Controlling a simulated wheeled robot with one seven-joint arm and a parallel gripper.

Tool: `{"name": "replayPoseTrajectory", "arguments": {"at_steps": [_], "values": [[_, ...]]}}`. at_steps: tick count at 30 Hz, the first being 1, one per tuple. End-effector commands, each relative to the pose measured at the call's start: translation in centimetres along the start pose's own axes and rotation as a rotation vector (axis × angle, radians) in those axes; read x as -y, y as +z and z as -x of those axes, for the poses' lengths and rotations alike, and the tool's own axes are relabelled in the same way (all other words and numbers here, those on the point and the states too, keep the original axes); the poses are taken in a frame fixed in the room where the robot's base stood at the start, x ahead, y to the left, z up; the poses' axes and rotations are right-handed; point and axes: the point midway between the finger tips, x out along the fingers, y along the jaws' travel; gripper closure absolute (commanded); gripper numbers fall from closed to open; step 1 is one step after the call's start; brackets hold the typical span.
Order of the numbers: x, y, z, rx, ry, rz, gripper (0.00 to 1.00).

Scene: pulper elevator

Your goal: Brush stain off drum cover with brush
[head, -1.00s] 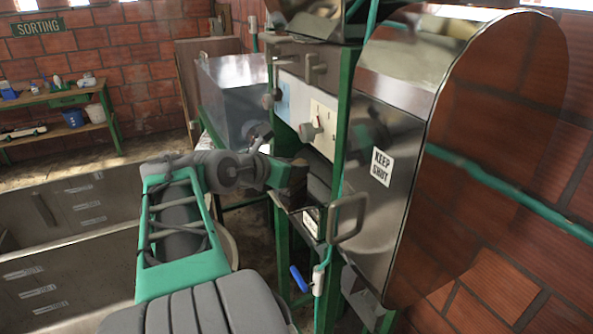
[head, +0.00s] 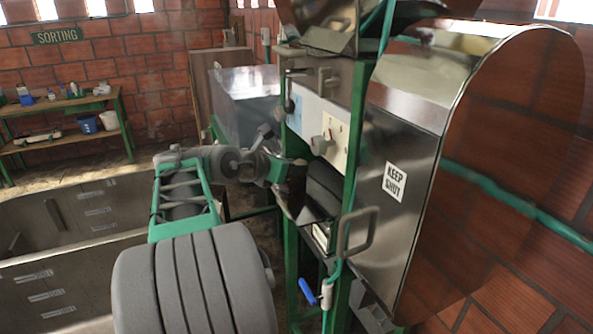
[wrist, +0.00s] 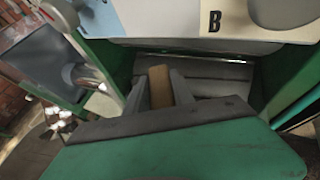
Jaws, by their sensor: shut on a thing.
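The drum cover (head: 412,150) is the large shiny metal housing with a rounded top on the right of the machine in the head view. I cannot make out a stain on it. My gripper (head: 296,178) is in front of the machine's green frame, left of the cover and apart from it. In the wrist view my gripper (wrist: 158,90) is shut on a tan wooden piece, which looks like the brush (wrist: 160,86). Only this wooden part shows; any bristles are hidden. The brush is too dark to make out in the head view.
A "KEEP SHUT" label (head: 395,182) and a grey handle (head: 357,232) are at the cover's left side. A control panel (head: 334,140) with knobs is above my gripper. A blue-handled valve (head: 308,291) is below. A workbench (head: 62,105) stands far left.

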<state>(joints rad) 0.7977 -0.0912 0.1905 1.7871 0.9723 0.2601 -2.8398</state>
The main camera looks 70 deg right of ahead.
Motion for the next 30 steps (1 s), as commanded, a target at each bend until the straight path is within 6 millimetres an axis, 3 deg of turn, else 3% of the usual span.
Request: {"name": "replayPoseTrajectory", "arguments": {"at_steps": [7,30], "values": [[-0.5,0.2,-0.2,0.0,0.0,-0.001,1.0],[4.2,-1.3,1.9,-0.002,-0.002,0.001,1.0]]}}
